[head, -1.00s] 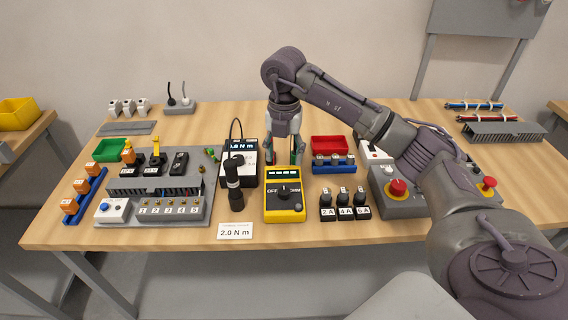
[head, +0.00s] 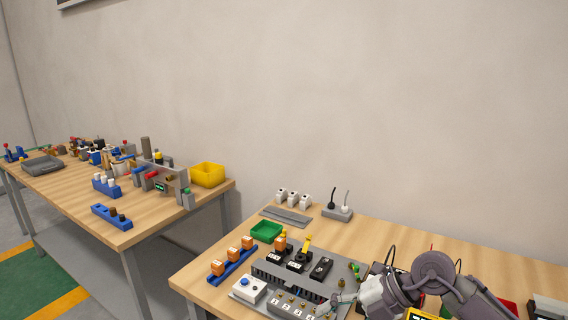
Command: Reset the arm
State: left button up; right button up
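My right arm comes in from the lower right in the head view, bent at a purple-grey joint. My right gripper (head: 342,301) is low in the picture, at the right end of the grey fixture panel (head: 262,291) on the near bench. It points to the left and its fingers are small and partly merged with the things behind them, so I cannot tell whether they are open or shut. I see nothing clearly held. My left gripper is not in view.
The near bench carries a green bin (head: 266,231), a blue rack with orange blocks (head: 232,262), white plugs (head: 293,198) and a yellow meter (head: 422,314) close to my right arm. Another bench with a yellow bin (head: 208,174) stands left, across a gap.

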jog(key=s+a+r+t+y, duration=0.2)
jog(key=a+r+y, duration=0.4)
jog(key=a, duration=0.2)
notch_tip(320, 180, up, 7)
jog(key=w+d+m+t+y, duration=0.1)
jog(key=d+m+t+y, duration=0.15)
jog(key=m+t, duration=0.8)
jog(key=w+d+f+m+t+h, duration=0.2)
jog(key=d+f+m+t+h, duration=0.45)
jog(key=d+m+h, duration=0.6)
jog(key=s+d+f+m+g+h, duration=0.1)
jog(key=s+f+m+g+h, duration=0.2)
jog(key=f, duration=0.2)
jog(key=s+d+f+m+g+h, duration=0.2)
jog(key=f+g+h, duration=0.1)
jog(key=f, duration=0.3)
jog(key=s+f+m+g, duration=0.1)
jog(key=s+f+g, duration=0.5)
jog(key=s, duration=0.5)
jog(key=s+f+g, duration=0.5)
jog(key=s+f, duration=0.3)
jog(key=s, duration=0.3)
notch_tip(320, 180, down, 25)
jog(key=g, duration=0.1)
jog(key=s+d+f+g, duration=0.1)
jog(key=s+d+f, duration=0.1)
jog(key=s+f, duration=1.5)
jog(key=shift+s+d, duration=0.2)
jog(key=shift+d, duration=0.05)
